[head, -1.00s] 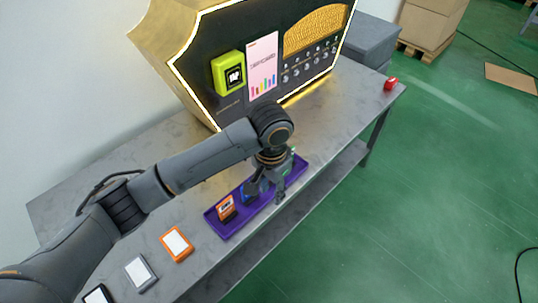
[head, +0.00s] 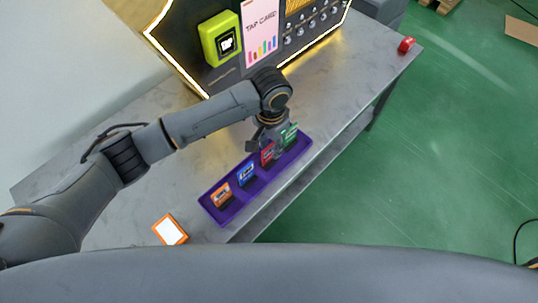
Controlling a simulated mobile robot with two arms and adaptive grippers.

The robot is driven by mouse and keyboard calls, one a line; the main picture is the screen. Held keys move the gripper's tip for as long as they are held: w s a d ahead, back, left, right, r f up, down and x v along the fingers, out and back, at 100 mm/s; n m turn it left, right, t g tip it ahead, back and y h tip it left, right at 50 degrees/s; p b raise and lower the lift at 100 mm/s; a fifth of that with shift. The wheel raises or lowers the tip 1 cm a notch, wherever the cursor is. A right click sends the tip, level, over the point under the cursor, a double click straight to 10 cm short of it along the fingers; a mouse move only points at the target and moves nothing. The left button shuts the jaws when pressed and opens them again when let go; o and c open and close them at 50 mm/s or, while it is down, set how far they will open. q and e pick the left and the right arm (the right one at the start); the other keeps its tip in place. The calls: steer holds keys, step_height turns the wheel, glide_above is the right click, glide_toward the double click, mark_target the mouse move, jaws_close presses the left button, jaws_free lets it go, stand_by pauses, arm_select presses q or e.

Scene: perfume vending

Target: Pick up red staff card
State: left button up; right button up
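The red staff card (head: 267,154) stands in the purple tray (head: 231,212), between the blue card (head: 246,174) and the green card (head: 290,135). My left gripper (head: 267,147) is right above and at the red card, pointing down. Its fingers look spread, one to each side of the card, and partly hide it. I cannot tell whether they touch it. An orange card (head: 221,194) stands at the tray's near end. My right gripper is not in view.
The vending machine with a green tap reader (head: 222,38) and a pink sign (head: 260,32) stands behind the tray. An orange-framed white card (head: 170,230) lies on the grey table (head: 330,75). A red object (head: 407,45) sits at the far right corner.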

mark_target(269, 160)
arm_select(q)
steer(key=shift+f, duration=0.6)
steer(key=f, duration=0.3)
steer(key=shift+a+f, duration=0.25)
steer(key=shift+f, duration=0.05)
steer(key=shift+w+f, duration=0.1)
steer(key=shift+f, duration=0.45)
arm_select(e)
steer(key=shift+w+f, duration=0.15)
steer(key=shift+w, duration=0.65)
arm_select(q)
jaws_close()
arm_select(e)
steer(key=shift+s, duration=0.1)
